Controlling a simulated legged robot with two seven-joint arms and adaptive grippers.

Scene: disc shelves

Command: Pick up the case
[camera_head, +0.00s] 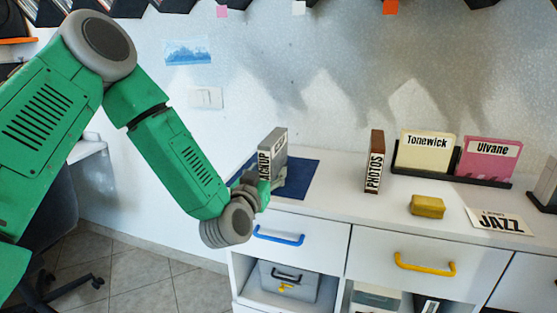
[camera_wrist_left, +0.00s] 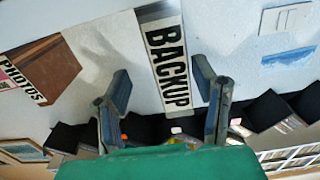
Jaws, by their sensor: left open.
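A grey case (camera_head: 272,152) labelled BACKUP stands upright on the dark blue mat (camera_head: 302,178) on the white cabinet top. Its spine with the BACKUP label (camera_wrist_left: 168,62) shows in the left wrist view. My left gripper (camera_head: 272,186) is low in front of the case and hides part of its lower end. In the left wrist view its two fingers (camera_wrist_left: 161,80) are apart, one on each side of the spine, with gaps between them and the case. I cannot tell how far the fingertips reach along it. My right gripper is in neither view.
A brown PHOTOS case (camera_head: 374,162) stands to the right. Further right are a rack with the Tonewick case (camera_head: 424,154) and Ulvane case (camera_head: 488,158), a yellow box (camera_head: 427,206) and a JAZZ card (camera_head: 500,221). The cabinet top between mat and PHOTOS is clear.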

